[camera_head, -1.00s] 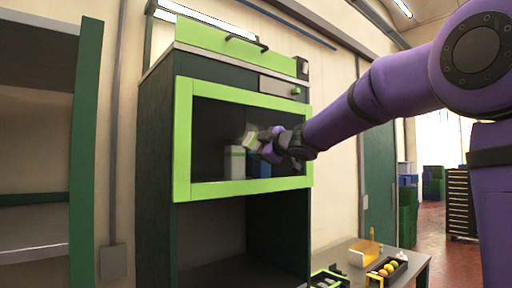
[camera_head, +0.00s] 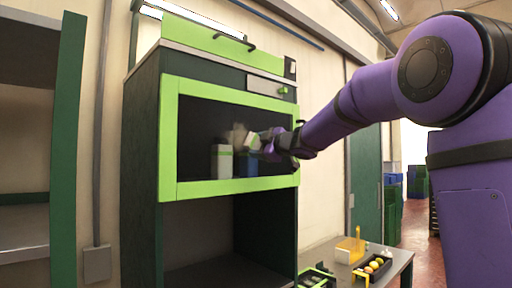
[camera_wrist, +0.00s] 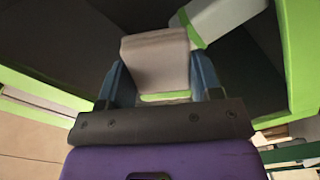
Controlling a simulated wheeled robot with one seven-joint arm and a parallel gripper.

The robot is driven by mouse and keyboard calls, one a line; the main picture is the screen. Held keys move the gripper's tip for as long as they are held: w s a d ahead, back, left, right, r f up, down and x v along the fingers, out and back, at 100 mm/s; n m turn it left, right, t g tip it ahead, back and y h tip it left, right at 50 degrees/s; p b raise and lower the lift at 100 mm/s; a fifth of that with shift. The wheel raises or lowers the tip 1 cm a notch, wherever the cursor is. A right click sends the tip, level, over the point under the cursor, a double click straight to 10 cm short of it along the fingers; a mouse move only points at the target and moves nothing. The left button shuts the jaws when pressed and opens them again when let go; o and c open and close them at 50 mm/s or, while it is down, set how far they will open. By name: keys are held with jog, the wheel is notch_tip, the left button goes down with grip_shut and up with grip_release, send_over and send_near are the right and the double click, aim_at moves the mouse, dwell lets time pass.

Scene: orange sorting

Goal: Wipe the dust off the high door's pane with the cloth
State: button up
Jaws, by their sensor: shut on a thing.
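The high door (camera_head: 168,140) is a lime-green frame around a dark pane on a tall cabinet, and it looks closed. A faint brownish dust patch (camera_head: 238,133) shows near the middle of the pane. My gripper (camera_head: 262,142) is at the pane, just right of the patch. It is shut on the cloth (camera_head: 252,143), a pale pad with a green stripe. In the wrist view the cloth (camera_wrist: 158,62) sits between the blue fingers. I cannot tell whether it touches the pane.
A white container (camera_head: 222,162) and a blue one (camera_head: 248,166) show in the pane area, below the cloth. A green top panel (camera_head: 205,35) with a black handle is above the door. A table (camera_head: 338,258) with trays and fruit stands at lower right.

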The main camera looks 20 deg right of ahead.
aim_at(221, 131)
jog(key=shift+s+a+r, duration=0.3)
jog(key=shift+s+a, duration=0.35)
jog(key=shift+a, duration=1.4)
jog(key=shift+s+a+r, duration=0.35)
jog(key=shift+s+a, duration=0.3)
jog(key=shift+a, duration=1.4)
jog(key=shift+s+a+r, duration=0.3)
jog(key=shift+s+a, duration=0.35)
jog(key=shift+a, duration=1.4)
jog(key=shift+s+r, duration=0.1)
jog(key=shift+r, duration=0.9)
jog(key=w+d, duration=0.2)
jog(key=d, duration=0.5)
jog(key=w+d, duration=0.2)
jog(key=d, duration=0.4)
jog(key=shift+w+d, duration=0.4)
jog(key=shift+s, duration=0.1)
jog(key=shift+v, duration=2.85)
jog(key=shift+s+d, duration=0.1)
jog(key=shift+s, duration=0.05)
